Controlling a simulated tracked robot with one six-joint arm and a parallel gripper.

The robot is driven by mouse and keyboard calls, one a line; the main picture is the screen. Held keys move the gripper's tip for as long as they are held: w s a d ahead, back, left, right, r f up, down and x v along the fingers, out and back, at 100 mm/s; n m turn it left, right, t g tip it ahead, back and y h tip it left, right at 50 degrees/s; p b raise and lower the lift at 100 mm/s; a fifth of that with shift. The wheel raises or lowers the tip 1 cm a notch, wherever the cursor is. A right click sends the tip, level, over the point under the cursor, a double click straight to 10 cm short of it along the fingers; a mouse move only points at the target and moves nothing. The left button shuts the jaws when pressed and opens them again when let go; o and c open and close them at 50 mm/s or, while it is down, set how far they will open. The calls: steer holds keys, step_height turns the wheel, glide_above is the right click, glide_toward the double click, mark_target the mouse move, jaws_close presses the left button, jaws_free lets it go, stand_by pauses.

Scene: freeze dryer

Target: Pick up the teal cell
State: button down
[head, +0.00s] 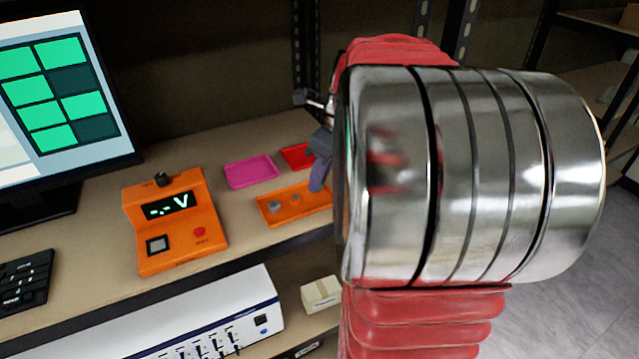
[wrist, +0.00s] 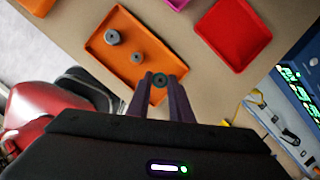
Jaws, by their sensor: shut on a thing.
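My gripper (wrist: 160,82) is shut on a small dark teal round cell (wrist: 159,79), which sits between the two fingertips in the wrist view. The fingertips are at the edge of the orange tray (wrist: 150,44); how high the cell is above it I cannot tell. In the head view my gripper (head: 319,176) is over the right part of the orange tray (head: 313,203), partly hidden by my arm. The held cell is not visible there.
Two grey cells (wrist: 112,37) (wrist: 136,57) stand in the orange tray. A magenta tray (head: 250,172) and a red tray (wrist: 234,33) lie behind it. An orange voltage meter (head: 178,222) and a monitor (head: 60,90) stand to the left. A small box (head: 321,294) is below.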

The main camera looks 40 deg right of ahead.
step_height(320, 180, up, 8)
steer(key=shift+f, duration=0.1)
stand_by(0.8)
